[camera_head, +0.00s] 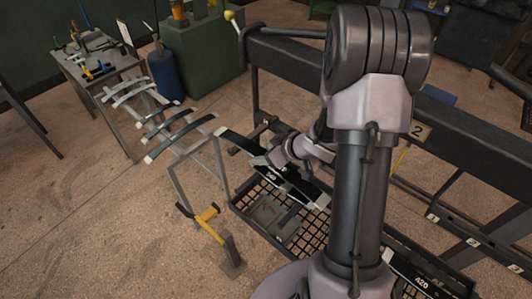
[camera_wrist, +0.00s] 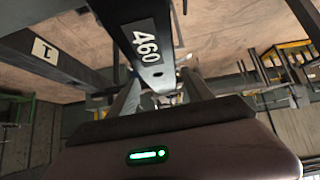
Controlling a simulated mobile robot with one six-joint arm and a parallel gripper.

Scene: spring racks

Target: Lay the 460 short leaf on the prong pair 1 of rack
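The 460 short leaf is a dark flat strip whose white 460 label (camera_wrist: 147,42) shows large in the wrist view. It runs from the top edge down toward the grey fingers of my gripper (camera_wrist: 161,84). In the head view a dark leaf with a pale tip (camera_head: 233,137) slants under my gripper (camera_head: 268,160), above a mesh basket (camera_head: 237,207). My gripper appears shut on the leaf; the contact is partly hidden. In the wrist view a rack beam carries a plate marked 1 (camera_wrist: 45,50). I cannot make out prong pair 1 of that rack.
A dark rack beam (camera_head: 475,148) with plate 2 (camera_head: 422,131) crosses the right; numbered tags (camera_head: 472,241) sit below. Curved leaves (camera_head: 180,135) rest on a stand at left. Floor at lower left is free.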

